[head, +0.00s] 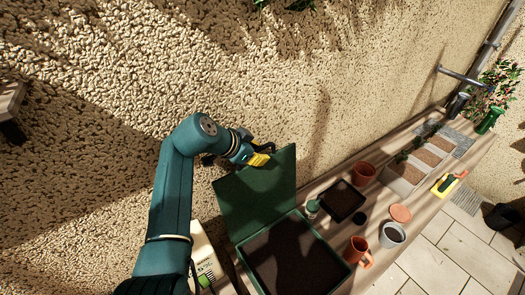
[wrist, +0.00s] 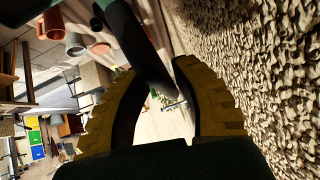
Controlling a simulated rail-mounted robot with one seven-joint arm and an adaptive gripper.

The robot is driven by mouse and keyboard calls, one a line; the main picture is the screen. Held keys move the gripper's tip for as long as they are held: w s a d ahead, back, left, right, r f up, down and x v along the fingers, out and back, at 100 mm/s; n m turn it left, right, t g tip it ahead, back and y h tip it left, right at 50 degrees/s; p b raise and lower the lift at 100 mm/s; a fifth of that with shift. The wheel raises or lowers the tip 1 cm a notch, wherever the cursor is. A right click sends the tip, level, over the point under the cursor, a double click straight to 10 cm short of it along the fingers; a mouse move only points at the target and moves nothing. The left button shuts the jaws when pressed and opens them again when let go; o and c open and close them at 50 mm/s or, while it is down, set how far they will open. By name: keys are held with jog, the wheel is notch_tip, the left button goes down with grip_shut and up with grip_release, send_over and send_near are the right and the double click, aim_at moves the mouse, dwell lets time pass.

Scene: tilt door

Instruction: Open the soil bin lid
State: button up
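The green soil bin (head: 330,257) stands on the bench and holds dark soil. Its green lid (head: 258,192) is raised steeply at the bin's back side, so the bin's mouth is uncovered. My gripper (head: 262,158), with yellow fingers, is at the upper left part of the lid. In the wrist view the two yellow fingers are apart, and a dark curved bar (wrist: 145,55) runs between their tips; it may be a lid handle. The frames do not show clearly whether both fingers touch it.
A dark square tray (head: 342,201), a small green-topped bottle (head: 312,207), an orange mug (head: 357,252), a terracotta pot (head: 363,173) and a grey pot (head: 392,235) stand right of the bin. A pebbled wall (head: 300,60) rises close behind the lid and gripper. A pale bag (head: 205,258) is left of the bin.

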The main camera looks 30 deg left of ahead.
jog(key=shift+o, duration=0.9)
jog(key=shift+r, duration=0.25)
jog(key=shift+a, duration=0.1)
jog(key=shift+s+a+r, duration=0.1)
jog(key=shift+s+r, duration=0.05)
jog(key=shift+r, duration=0.1)
jog(key=v, duration=1.1)
jog(key=shift+s, duration=0.25)
